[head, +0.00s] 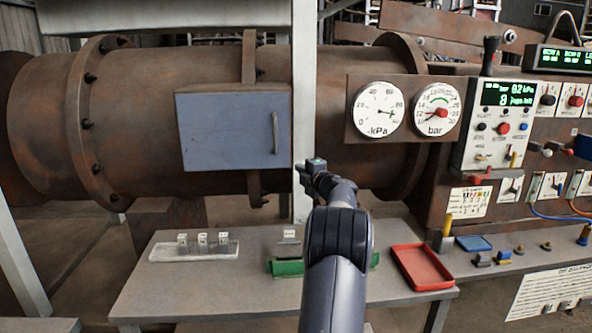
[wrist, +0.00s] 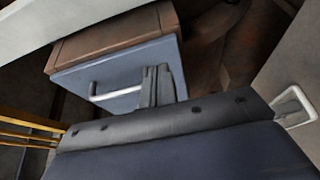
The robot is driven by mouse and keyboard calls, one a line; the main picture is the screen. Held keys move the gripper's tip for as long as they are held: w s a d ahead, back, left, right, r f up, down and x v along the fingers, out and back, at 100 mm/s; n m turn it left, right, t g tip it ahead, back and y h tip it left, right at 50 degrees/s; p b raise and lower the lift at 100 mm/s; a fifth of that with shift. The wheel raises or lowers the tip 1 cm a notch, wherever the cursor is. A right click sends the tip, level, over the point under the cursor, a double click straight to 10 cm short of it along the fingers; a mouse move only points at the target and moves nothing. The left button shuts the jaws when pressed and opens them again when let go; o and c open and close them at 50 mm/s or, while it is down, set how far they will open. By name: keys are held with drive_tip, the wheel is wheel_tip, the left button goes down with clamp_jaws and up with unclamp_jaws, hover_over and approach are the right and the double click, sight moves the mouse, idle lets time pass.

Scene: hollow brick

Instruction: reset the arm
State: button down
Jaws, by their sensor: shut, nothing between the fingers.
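My arm reaches forward from the bottom middle of the head view. My gripper (head: 313,165) is at its far end, small and dark, near the pale upright post and to the right of the blue-grey door. In the wrist view my gripper (wrist: 157,76) shows its fingers together, with nothing seen between them. The blue-grey door (head: 230,130) is closed in the head view. The door (wrist: 110,80) and its pale handle (wrist: 115,93) lie behind and left of the fingers in the wrist view. I cannot tell whether the fingers touch it.
A grey table (head: 205,285) stands below, with a white tray (head: 165,252) of several small blocks, a green tray (head: 285,268) partly behind my arm, and a red tray (head: 422,268). A pale post (head: 303,80) stands close to my gripper. Gauges and a control panel (head: 490,125) are at right.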

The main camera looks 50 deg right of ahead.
drive_tip(key=s, duration=0.6)
drive_tip(key=shift+s+d+b, duration=0.15)
drive_tip(key=shift+s+b, duration=0.15)
drive_tip(key=shift+b, duration=0.15)
drive_tip(key=shift+w+r, duration=0.1)
